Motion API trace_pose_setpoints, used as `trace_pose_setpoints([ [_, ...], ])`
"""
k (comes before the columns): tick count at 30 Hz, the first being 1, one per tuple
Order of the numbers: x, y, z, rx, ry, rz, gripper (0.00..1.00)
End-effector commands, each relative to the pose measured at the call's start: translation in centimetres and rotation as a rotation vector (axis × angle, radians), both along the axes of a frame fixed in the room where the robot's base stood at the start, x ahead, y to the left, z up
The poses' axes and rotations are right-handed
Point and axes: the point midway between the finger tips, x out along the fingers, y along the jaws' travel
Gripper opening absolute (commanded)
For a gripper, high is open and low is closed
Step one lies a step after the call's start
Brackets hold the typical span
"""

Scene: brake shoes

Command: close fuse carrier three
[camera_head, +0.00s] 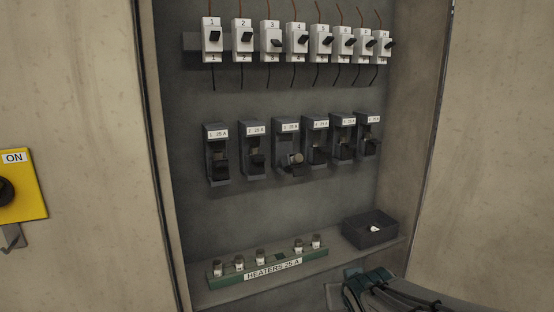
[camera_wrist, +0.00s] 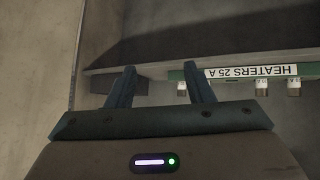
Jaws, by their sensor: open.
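Fuse carrier three (camera_head: 290,165) is third from the left in the middle row of grey holders in the head view. Its front part hangs tilted outward and down, and a pale fuse end shows in it. The neighbouring carriers look upright in their holders. My gripper (camera_wrist: 160,75) is open and empty in the wrist view, its two dark fingers apart. In the head view my gripper and arm are at the bottom right, below the shelf and well below the carrier; the fingertips are not clear there.
A row of white numbered breakers (camera_head: 298,40) with wires is above. On the shelf stand a green "HEATERS 25 A" fuse rack (camera_head: 320,255) with several fuses and a gap, and a black box (camera_head: 360,236) holding a small white item. Cabinet side walls bound the recess.

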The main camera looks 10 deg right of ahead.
Motion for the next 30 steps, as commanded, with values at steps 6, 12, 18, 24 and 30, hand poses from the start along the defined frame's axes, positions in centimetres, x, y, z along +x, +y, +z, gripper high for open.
trace_pose_setpoints([
  [6, 3.3, -0.9, 8.9, -0.003, -0.337, 0.086, 0.47],
  [12, 4.1, 0.6, 15.8, 0.052, -0.583, 0.242, 0.47],
  [18, 3.3, 2.6, 19.5, 0.121, -0.713, 0.381, 0.47],
  [24, 3.1, 3.3, 20.5, 0.149, -0.747, 0.429, 0.47],
  [30, 4.3, 3.7, 20.7, 0.152, -0.746, 0.430, 0.47],
])
